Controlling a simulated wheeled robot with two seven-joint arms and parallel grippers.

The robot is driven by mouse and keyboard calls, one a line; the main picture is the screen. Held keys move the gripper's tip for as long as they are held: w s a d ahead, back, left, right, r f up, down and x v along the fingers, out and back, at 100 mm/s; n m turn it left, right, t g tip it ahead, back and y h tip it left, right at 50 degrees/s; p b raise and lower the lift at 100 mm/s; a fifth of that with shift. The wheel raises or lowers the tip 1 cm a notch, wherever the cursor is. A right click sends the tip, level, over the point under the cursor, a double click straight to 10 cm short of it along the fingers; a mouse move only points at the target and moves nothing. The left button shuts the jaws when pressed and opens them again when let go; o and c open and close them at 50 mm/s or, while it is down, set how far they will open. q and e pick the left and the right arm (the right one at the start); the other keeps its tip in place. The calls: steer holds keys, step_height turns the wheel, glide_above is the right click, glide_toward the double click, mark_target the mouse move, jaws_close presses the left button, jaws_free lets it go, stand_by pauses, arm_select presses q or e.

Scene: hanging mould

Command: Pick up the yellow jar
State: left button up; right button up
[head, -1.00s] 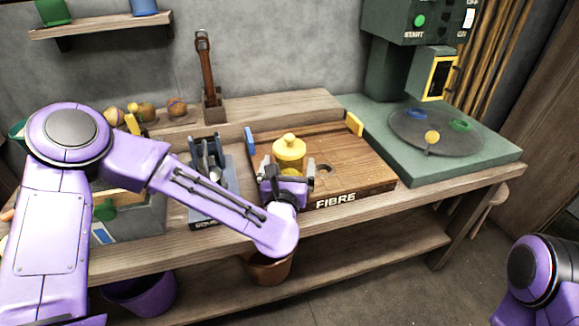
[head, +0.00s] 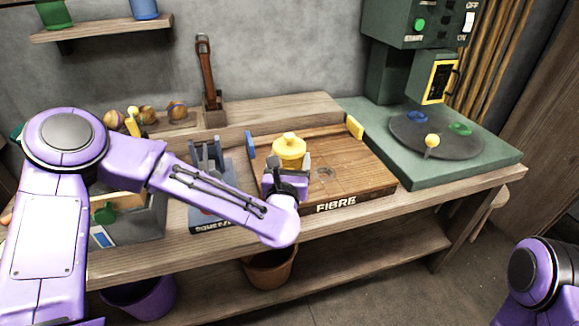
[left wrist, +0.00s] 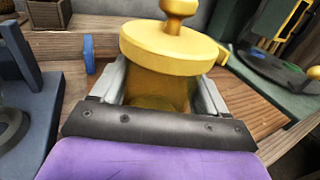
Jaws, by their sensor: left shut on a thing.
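The yellow jar (head: 289,147) has a round lid with a knob and stands upright at the wooden FIBRE tray (head: 350,172). I cannot tell whether its base touches the tray. My left gripper (head: 289,170) is shut on the jar, with one finger on each side of its body. In the left wrist view the jar (left wrist: 172,50) fills the space between the fingers of the left gripper (left wrist: 160,92), below the lid. The jar's lower part is hidden by the gripper. Of my right arm only a purple link shows at the lower right; its gripper is out of view.
A blue-grey holder (head: 208,165) stands close left of the tray. A green machine with a dark round plate (head: 436,135) is at the right. A blue block (head: 250,144) and a yellow block (head: 354,126) sit on the tray's edges. Pots stand below the table.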

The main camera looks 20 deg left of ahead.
arm_select(q)
step_height(320, 180, up, 2)
steer(key=shift+r, duration=0.15)
steer(key=s+d+r+p, duration=0.2)
steer(key=s+d+r, duration=0.2)
steer(key=s+r, duration=0.4)
steer(key=s+d+r+p, duration=0.3)
steer(key=s+d+r, duration=0.1)
steer(key=s+r, duration=0.5)
steer(key=shift+s+d+r, duration=0.25)
steer(key=shift+s, duration=0.3)
